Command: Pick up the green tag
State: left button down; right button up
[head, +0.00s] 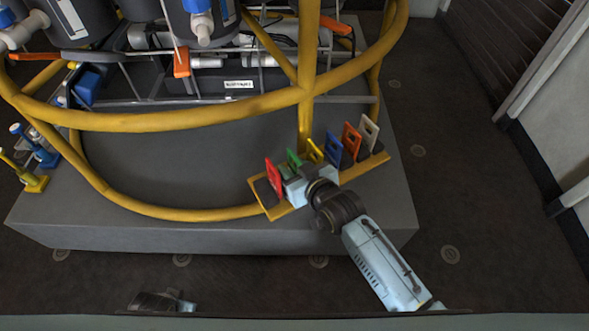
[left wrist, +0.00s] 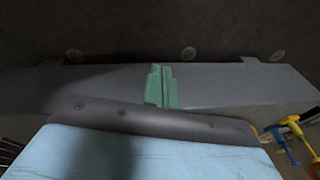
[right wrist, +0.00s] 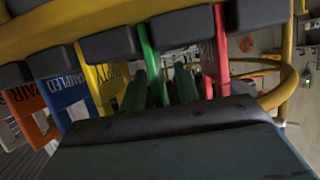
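The green tag (head: 293,158) stands in a yellow rack (head: 262,198), between a red tag (head: 273,177) and a yellow tag (head: 315,151). My right gripper (head: 295,178) is at the rack, in front of the green tag and hiding its lower part. In the right wrist view the green tag (right wrist: 151,62) reaches down between the two spread fingers (right wrist: 163,88); I cannot tell whether either touches it. My left gripper (left wrist: 161,86) is shut and empty, far from the rack; it shows at the bottom edge of the head view.
Blue (head: 333,149), orange (head: 351,139) and white (head: 369,130) tags stand farther along the rack. A yellow tubular rail (head: 190,121) curves around the grey platform (head: 100,225). Dark tanks and pipes stand behind it. The floor (head: 470,200) at right is clear.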

aim_at(295, 156)
grip_shut()
jog(key=shift+r, duration=0.1)
